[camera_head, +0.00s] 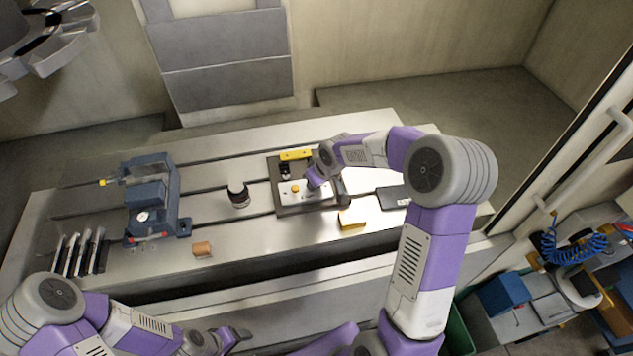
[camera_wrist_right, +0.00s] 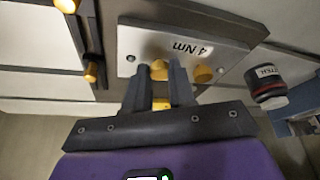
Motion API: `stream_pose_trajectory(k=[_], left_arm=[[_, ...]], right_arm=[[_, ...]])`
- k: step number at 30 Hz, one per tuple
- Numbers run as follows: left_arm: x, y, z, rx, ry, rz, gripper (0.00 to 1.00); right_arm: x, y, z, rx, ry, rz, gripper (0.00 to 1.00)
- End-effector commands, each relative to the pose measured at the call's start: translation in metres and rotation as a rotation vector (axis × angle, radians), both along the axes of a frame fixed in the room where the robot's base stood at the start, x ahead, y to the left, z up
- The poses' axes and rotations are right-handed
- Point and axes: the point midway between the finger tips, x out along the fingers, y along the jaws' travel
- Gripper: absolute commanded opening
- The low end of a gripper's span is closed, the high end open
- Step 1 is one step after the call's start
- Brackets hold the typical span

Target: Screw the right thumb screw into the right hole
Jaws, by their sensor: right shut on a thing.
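The mould base (camera_head: 285,209) is a dark block with a light metal plate (camera_wrist_right: 203,53) on top, marked "4 Nm". My right gripper (camera_wrist_right: 158,72) is shut on the right thumb screw (camera_wrist_right: 159,69), a yellow knob, at the plate's near edge. The fingers hide the right hole, so I cannot tell how deep the screw sits. The left thumb screw (camera_wrist_right: 203,74) stands in the plate beside the gripper; it also shows in the head view (camera_head: 295,188). My left gripper (camera_head: 225,338) is low in the head view, away from the table; its opening is unclear.
A black-and-white bottle (camera_head: 238,193) stands left of the base, and a blue vise (camera_head: 150,200) further left. A small brown block (camera_head: 202,249) lies in front.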

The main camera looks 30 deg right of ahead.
Motion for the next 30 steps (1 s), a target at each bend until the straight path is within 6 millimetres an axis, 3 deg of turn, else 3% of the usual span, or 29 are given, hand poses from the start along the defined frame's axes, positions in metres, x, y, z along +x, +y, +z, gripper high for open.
stream_pose_trajectory(k=[14, 24, 30], left_arm=[[0.0, 0.0, -0.061, 0.0, 0.0, 0.0, 0.74], [0.0, 0.0, -0.101, 0.0, 0.0, 0.0, 0.74], [0.0, 0.0, -0.112, 0.0, 0.0, 0.0, 0.74]], right_arm=[[0.001, 0.004, -0.006, -0.001, -0.001, -0.278, 0.0], [0.002, 0.007, -0.006, -0.001, -0.001, -0.579, 0.0], [0.001, 0.008, -0.004, -0.001, 0.002, -0.752, 0.0]])
